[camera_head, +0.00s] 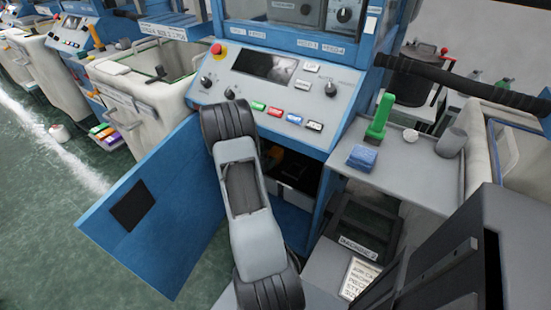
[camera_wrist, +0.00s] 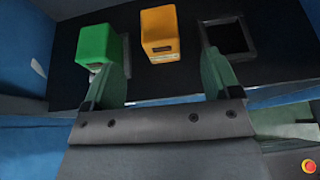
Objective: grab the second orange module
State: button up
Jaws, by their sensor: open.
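In the wrist view an orange block-shaped module (camera_wrist: 159,30) stands on a dark panel, near the top middle. A green module (camera_wrist: 97,45) stands to its left, and an empty dark square socket (camera_wrist: 230,38) lies to its right. My gripper (camera_wrist: 161,62) is open and empty. Its green-grey fingers are spread, the left one by the green module and the right one by the socket, with the orange module between and beyond them. In the head view a bit of orange (camera_head: 272,155) shows inside the dark cabinet, partly behind my arm. My gripper is hidden there.
The blue cabinet door (camera_head: 150,215) hangs open on the left. A control panel (camera_head: 270,85) with buttons is above the opening. A grey side shelf (camera_head: 400,150) on the right holds a green object (camera_head: 379,117), a blue block (camera_head: 362,158) and a grey cup (camera_head: 452,142).

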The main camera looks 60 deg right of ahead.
aim_at(274, 152)
jog(key=shift+b+x, duration=0.4)
jog(key=shift+x, duration=4.1)
jog(key=shift+c, duration=0.3)
jog(key=c, duration=1)
jog(key=shift+r, duration=0.1)
